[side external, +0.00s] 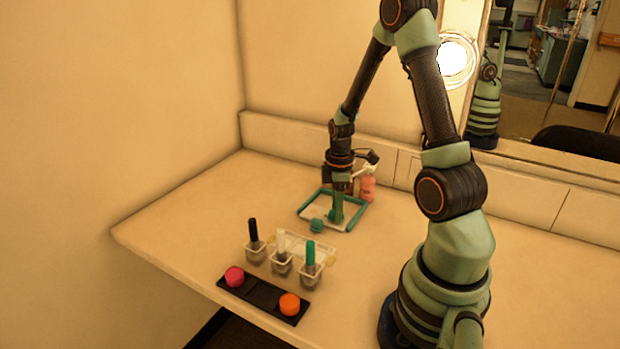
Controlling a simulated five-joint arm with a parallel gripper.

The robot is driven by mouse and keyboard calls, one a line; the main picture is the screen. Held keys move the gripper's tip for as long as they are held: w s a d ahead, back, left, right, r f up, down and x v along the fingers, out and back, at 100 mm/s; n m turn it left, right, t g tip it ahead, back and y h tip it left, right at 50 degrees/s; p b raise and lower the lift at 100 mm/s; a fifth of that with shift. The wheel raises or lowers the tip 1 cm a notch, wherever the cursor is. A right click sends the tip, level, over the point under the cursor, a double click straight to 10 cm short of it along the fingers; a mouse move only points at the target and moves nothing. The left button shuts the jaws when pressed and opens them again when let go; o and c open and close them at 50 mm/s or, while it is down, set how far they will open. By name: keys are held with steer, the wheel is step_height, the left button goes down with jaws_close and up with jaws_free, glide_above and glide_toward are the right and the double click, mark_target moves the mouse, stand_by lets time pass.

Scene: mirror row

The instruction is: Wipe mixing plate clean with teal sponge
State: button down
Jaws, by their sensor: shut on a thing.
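A pale, see-through plate with yellowish marks (317,246), perhaps the mixing plate, lies in front of the tray, partly hidden by cups.
Three small cups hold a black (254,232), a white (281,243) and a teal-handled tool (310,256). A black holder (263,294) with pink and orange rounds lies in front. A small teal round (316,226) is at the tray's front edge. A pink bottle (368,186) stands behind.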

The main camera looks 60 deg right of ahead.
steer(key=shift+s+a, duration=0.15)
steer(key=shift+s, duration=0.6)
steer(key=shift+w+d, duration=0.15)
steer(key=shift+w, duration=0.6)
steer(key=shift+w+d, duration=0.1)
steer(key=shift+w, duration=0.65)
steer(key=shift+w, duration=0.1)
steer(key=shift+w+d, duration=0.15)
steer(key=shift+w, duration=1.25)
steer(key=shift+w+d, duration=0.15)
steer(key=shift+w, duration=1.25)
steer(key=shift+s, duration=2.9)
steer(key=shift+s, duration=1.35)
steer(key=shift+w+a, duration=0.15)
steer(key=shift+w, duration=1.35)
steer(key=shift+w+a, duration=0.1)
steer(key=shift+w, duration=1.4)
